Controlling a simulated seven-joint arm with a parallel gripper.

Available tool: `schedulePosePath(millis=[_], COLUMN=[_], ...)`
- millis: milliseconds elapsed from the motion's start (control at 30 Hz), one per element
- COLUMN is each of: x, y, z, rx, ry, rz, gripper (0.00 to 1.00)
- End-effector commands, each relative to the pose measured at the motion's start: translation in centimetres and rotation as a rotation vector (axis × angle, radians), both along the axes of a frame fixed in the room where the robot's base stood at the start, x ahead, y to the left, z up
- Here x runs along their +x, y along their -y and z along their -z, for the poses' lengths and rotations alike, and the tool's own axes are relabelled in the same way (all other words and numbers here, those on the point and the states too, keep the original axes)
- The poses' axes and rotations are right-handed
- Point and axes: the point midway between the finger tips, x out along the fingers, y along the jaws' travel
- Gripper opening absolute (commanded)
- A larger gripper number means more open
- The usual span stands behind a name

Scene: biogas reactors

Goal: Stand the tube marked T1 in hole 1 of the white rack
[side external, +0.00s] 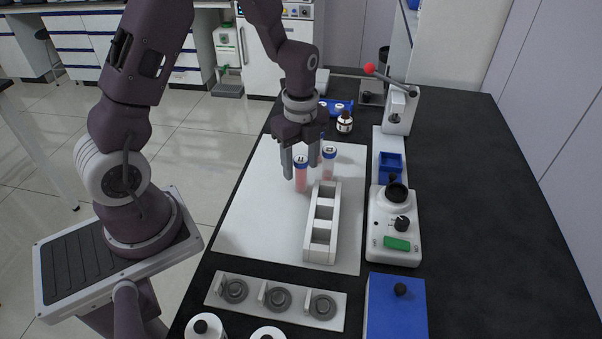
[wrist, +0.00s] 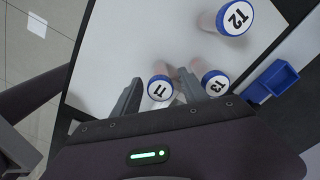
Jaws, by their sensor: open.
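The tube marked T1 (wrist: 160,90) has a blue-rimmed white cap and stands between the two fingers of my gripper (wrist: 160,80) in the wrist view. In the side view my gripper (side external: 301,163) points down, open, with its fingers on either side of this pink-filled tube (side external: 301,182). Whether a finger touches it I cannot tell. Tube T3 (wrist: 215,82) stands close beside the right finger, and tube T2 (wrist: 236,18) is farther up. The white rack (side external: 332,222) lies on the mat, nearer the side camera, with its square holes empty. No hole numbers are readable.
The white mat (side external: 245,215) has free room left of the rack. Right of it stand a white device with a black knob (side external: 396,225) and a blue bin (side external: 391,165).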

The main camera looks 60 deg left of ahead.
Motion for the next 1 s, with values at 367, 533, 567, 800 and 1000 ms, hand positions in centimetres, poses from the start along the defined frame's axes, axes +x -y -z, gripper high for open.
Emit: schedulePosePath(millis=[367, 533, 567, 800, 1000], x=[0.0, 0.0, 0.0, 0.1, 0.2], y=[0.0, 0.0, 0.0, 0.0, 0.0], z=[0.3, 0.3, 0.3, -0.2, -5.1], rx=[0.000, 0.000, 0.000, 0.000, 0.001], ry=[0.002, 0.002, 0.002, 0.004, 0.010], rz=[-0.001, -0.001, -0.001, -0.001, -0.001], gripper=[0.25, 0.00, 0.00, 0.00, 0.00])
